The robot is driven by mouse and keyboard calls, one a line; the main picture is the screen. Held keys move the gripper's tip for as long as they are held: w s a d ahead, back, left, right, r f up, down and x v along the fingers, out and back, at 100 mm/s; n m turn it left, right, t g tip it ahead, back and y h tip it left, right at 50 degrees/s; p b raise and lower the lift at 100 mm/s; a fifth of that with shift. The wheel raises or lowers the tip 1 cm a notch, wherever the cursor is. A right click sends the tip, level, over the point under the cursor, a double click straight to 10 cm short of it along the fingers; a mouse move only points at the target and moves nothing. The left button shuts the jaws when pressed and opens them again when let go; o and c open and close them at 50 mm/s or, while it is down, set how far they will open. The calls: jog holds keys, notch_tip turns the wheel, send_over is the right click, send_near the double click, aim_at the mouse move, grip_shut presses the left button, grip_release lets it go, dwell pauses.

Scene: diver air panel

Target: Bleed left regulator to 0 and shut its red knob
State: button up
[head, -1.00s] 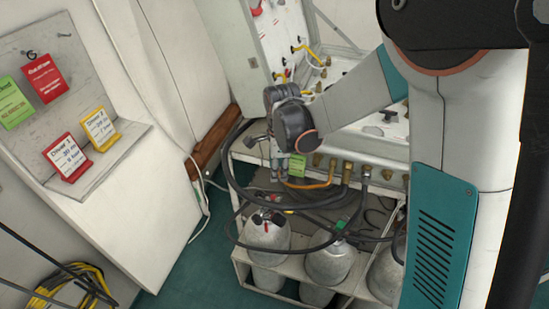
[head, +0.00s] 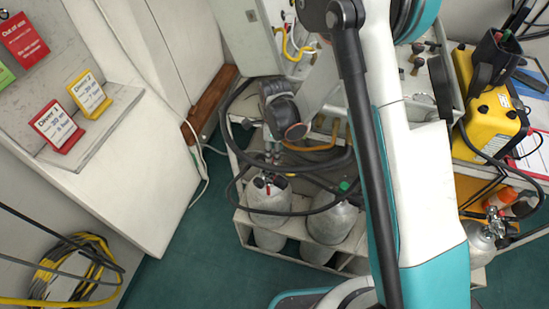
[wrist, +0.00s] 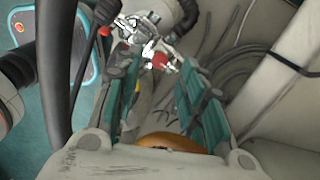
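The left cylinder (head: 268,203) stands upright in the white rack, its top partly under dark hoses. A small red part (head: 268,188) shows at its top. My gripper (head: 276,153) points down above that top. In the wrist view a chrome regulator (wrist: 140,30) lies just beyond my fingertips. A red knob (wrist: 160,62) shows between and slightly past the two teal fingers (wrist: 155,75). The fingers are apart, with nothing visibly gripped. I cannot tell whether either touches the knob. No gauge reading is legible.
A second cylinder (head: 332,219) stands close to the right. Black hoses (head: 315,205) loop around both. An orange hose (wrist: 165,142) crosses below my gripper in the wrist view. A yellow case (head: 493,125) sits at right.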

jog(key=shift+f+b, duration=0.35)
jog(key=shift+f, duration=1.55)
jog(key=shift+c, duration=0.4)
grip_shut()
